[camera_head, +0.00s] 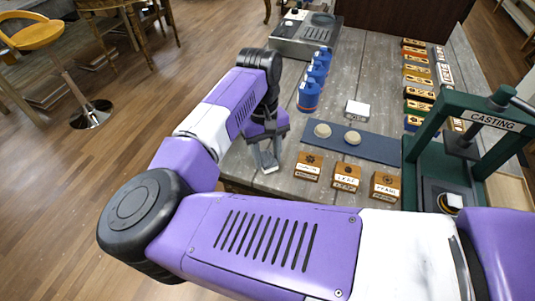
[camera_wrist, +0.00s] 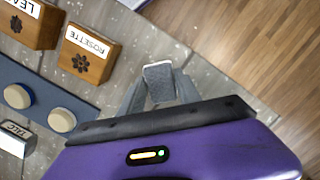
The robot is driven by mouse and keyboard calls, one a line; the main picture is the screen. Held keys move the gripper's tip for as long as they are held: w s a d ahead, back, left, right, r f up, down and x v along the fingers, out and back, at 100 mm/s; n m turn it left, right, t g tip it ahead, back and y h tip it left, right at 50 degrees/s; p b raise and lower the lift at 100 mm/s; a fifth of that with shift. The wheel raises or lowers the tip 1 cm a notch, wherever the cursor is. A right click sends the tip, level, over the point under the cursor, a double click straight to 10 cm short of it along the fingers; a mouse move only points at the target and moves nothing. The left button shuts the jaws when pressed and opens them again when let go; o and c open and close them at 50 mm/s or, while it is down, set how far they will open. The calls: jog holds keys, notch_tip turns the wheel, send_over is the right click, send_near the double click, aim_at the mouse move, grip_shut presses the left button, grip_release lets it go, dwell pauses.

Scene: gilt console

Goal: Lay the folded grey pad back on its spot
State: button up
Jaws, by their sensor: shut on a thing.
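My gripper (camera_head: 266,153) is over the near left part of the grey wooden table (camera_head: 232,163), left of the labelled wooden blocks. In the wrist view its two grey fingers (camera_wrist: 159,95) are shut on a small grey pad (camera_wrist: 158,74) with a pale end. The pad's pale lower end also shows in the head view (camera_head: 270,170), near the table's surface. I cannot tell whether it touches the table. No marked spot for the pad can be made out.
Wooden blocks (camera_head: 346,178), one labelled ROSETTE (camera_wrist: 88,53), stand right of my gripper. Behind them lies a blue mat (camera_head: 382,147) with two beige discs (camera_head: 352,137).

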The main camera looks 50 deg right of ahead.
aim_at(265, 153)
jog(key=shift+f+b, duration=0.15)
jog(key=shift+b, duration=0.15)
jog(key=o, duration=1.2)
jog(key=shift+r+p, duration=0.35)
jog(key=shift+p, duration=0.05)
notch_tip(265, 153, up, 12)
jog(key=w+b, duration=0.1)
jog(key=b, duration=0.2)
jog(key=shift+w+d+f, duration=0.2)
jog(key=shift+w+d, duration=0.1)
jog(key=shift+d, duration=0.1)
